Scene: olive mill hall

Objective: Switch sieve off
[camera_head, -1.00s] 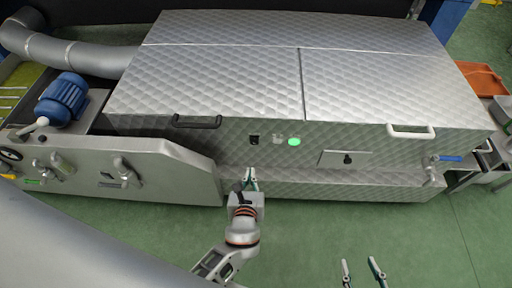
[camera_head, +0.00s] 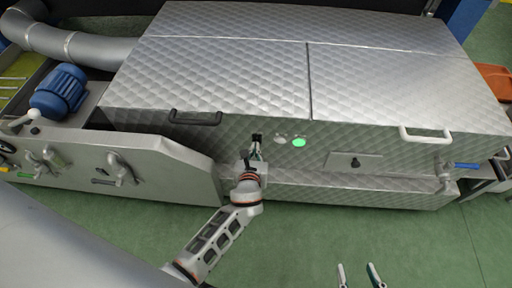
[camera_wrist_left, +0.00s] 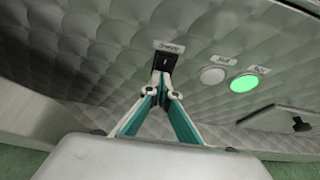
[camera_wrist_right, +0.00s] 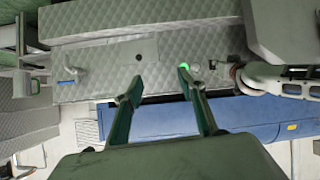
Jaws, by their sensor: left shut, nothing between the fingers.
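The sieve is a large quilted-metal machine (camera_head: 230,70). On its front is a small black switch (camera_head: 257,137) under a label; it also shows in the left wrist view (camera_wrist_left: 165,61). To its right are an unlit pale button (camera_wrist_left: 212,75) and a lit green one (camera_wrist_left: 244,83). My left gripper (camera_head: 256,150) is shut and empty, its tips at the lower part of the switch; I cannot tell whether they touch it. My right gripper (camera_head: 357,268) is open and empty above the green floor, away from the machine.
A black handle (camera_head: 195,118) and a white handle (camera_head: 425,134) stick out from the front. A latch plate (camera_head: 353,162) and a blue-levered valve (camera_head: 447,170) are further right. A lower metal unit with valves (camera_head: 110,165) and a blue motor (camera_head: 60,90) stand left.

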